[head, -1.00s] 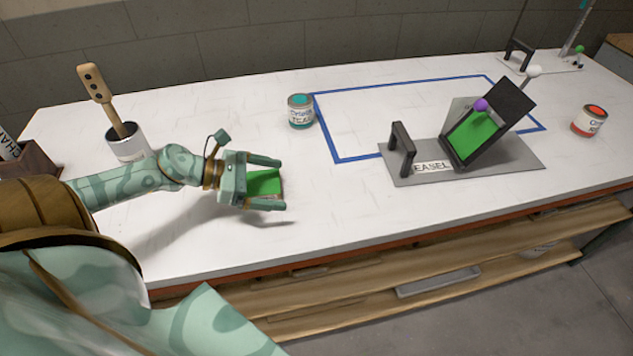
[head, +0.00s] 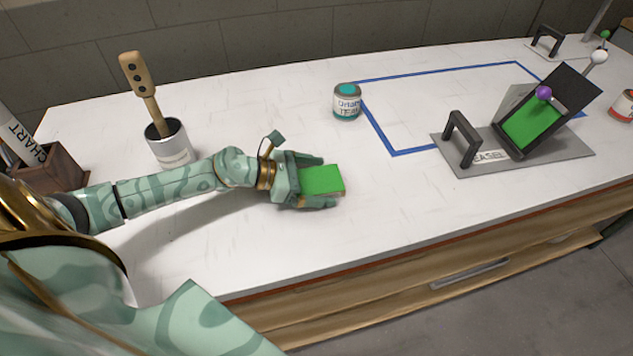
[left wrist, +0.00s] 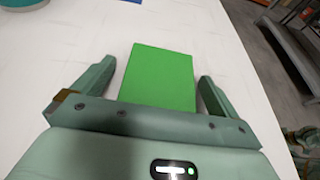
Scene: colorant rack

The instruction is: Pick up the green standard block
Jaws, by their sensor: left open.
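The green standard block (head: 322,179) lies on the white tabletop, its flat green top facing up. My left gripper (head: 322,182) is open, with one finger on each side of the block. In the left wrist view the block (left wrist: 158,77) sits between the two fingers of the gripper (left wrist: 155,88), with a visible gap on each side at the fingertips. My right gripper is not in view.
A teal paint can (head: 347,103) stands behind the block, beside a blue taped outline (head: 392,153). The easel (head: 540,157) holds a green panel at the right. A can with a wooden stick (head: 172,148) and a brown chart holder (head: 62,172) are at the left.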

